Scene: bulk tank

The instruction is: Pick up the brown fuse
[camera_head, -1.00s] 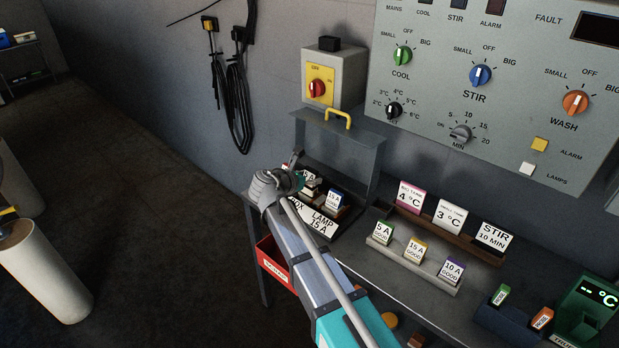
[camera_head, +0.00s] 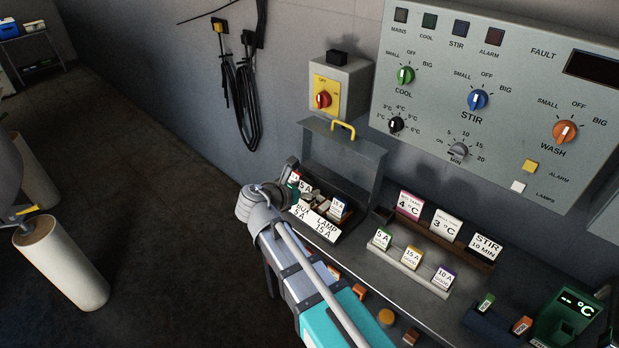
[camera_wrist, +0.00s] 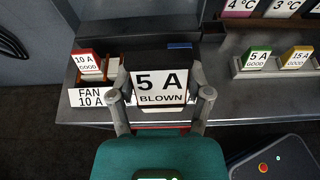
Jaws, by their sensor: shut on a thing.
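My gripper (camera_wrist: 160,95) is shut on a fuse with a white label reading "5 A BLOWN" (camera_wrist: 160,86). One finger is on each side of it. The label faces the wrist camera and hides most of the fuse body, so its brown colour is not clear.
A red 10 A fuse (camera_wrist: 89,63) and a blue 15 A fuse (camera_head: 338,207) sit in the box. Its raised lid (camera_head: 344,150) stands behind. A rack of good fuses (camera_head: 412,264) and a sign rail (camera_head: 440,235) are to the right, below the control panel (camera_head: 500,60).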

